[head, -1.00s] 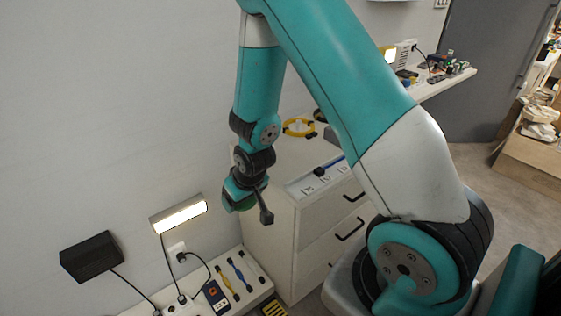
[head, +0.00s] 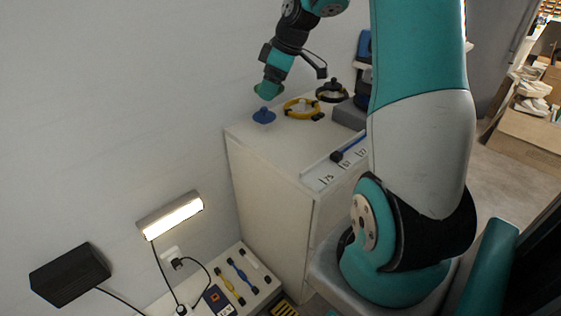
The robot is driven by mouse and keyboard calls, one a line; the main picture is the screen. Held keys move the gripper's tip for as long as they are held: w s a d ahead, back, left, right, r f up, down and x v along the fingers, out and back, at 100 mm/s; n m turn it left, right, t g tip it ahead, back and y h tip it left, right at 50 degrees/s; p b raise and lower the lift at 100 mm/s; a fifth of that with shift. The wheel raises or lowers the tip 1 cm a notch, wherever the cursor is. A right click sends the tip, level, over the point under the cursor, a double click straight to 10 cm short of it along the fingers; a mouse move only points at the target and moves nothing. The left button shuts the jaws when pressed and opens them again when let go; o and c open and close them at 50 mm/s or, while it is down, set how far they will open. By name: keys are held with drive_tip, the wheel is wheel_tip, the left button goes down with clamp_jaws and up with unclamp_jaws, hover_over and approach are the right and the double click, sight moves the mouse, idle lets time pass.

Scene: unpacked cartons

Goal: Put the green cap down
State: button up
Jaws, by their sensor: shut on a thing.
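My gripper (head: 269,84) is in the head view above the back left part of the white cabinet top. It is shut on the green cap (head: 268,91), which shows as a green dome at the gripper's end. A blue cap-like piece (head: 263,116) with a small knob lies on the cabinet top (head: 262,141), just below the green cap. A gap seems to show between the two, but I cannot tell the exact height. The fingertips are too small to make out.
A yellow ring (head: 301,108) and a black ring-shaped item (head: 332,92) lie right of the blue piece. A numbered tray with a blue tool (head: 350,147) is at the cabinet's right edge. The front left of the cabinet top is bare. A lit lamp (head: 171,215) is on the wall.

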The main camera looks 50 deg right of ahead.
sight(276, 152)
drive_tip(key=shift+s+d+r+n, duration=0.3)
drive_tip(key=shift+s+d+r, duration=0.25)
drive_tip(key=shift+d, duration=0.2)
drive_tip(key=shift+s+d+f, duration=0.1)
drive_tip(key=shift+s+d, duration=0.05)
drive_tip(key=shift+s, duration=0.05)
drive_tip(key=shift+g, duration=0.3)
wheel_tip(276, 152, down, 19)
drive_tip(key=shift+s+f+b, duration=0.1)
drive_tip(key=shift+b, duration=1.15)
drive_tip(key=o, duration=0.8)
drive_tip(key=shift+f, duration=0.1)
